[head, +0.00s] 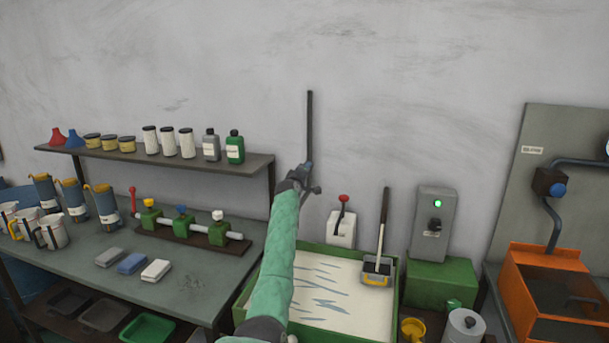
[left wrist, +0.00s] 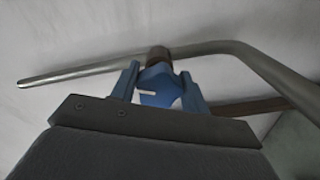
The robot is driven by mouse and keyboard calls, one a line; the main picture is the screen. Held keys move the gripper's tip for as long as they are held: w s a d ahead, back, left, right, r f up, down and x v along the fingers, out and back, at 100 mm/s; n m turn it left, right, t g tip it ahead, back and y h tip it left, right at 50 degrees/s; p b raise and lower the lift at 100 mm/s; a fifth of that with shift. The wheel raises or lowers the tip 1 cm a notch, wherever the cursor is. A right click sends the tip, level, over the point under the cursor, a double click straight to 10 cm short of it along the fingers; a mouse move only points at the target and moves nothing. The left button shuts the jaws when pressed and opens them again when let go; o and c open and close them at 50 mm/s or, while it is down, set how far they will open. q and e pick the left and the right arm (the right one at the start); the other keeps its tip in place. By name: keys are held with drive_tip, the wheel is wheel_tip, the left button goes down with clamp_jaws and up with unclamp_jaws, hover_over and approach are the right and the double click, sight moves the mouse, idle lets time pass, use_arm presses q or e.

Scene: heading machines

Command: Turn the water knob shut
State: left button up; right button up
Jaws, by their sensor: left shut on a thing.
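The water knob (left wrist: 158,97) is blue with a short white mark on its face. It sits on a brown valve body (left wrist: 158,53) at a grey pipe (left wrist: 110,65) by the wall. My left gripper (left wrist: 158,84) is shut on the knob, one blue finger on each side. In the head view my left gripper (head: 302,177) is at the wall below a dark upright pipe (head: 309,125), and it hides the knob there. The white mark lies roughly level in the wrist view. My right gripper is not in view.
A green-rimmed tray (head: 387,318) stands below my left arm. A shelf (head: 230,169) with bottles and a bench (head: 95,285) with colored valves are at left. A grey switch box (head: 434,215) and an orange machine (head: 520,290) are at right.

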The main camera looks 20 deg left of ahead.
use_arm(q)
drive_tip(key=n, duration=0.2)
drive_tip(key=shift+r+n, duration=0.1)
drive_tip(key=shift+n, duration=0.2)
drive_tip(key=shift+n+p, duration=0.35)
drive_tip(key=shift+n, duration=0.85)
drive_tip(key=o, duration=0.9)
drive_tip(key=shift+a, duration=0.1)
drive_tip(key=shift+o, duration=0.4)
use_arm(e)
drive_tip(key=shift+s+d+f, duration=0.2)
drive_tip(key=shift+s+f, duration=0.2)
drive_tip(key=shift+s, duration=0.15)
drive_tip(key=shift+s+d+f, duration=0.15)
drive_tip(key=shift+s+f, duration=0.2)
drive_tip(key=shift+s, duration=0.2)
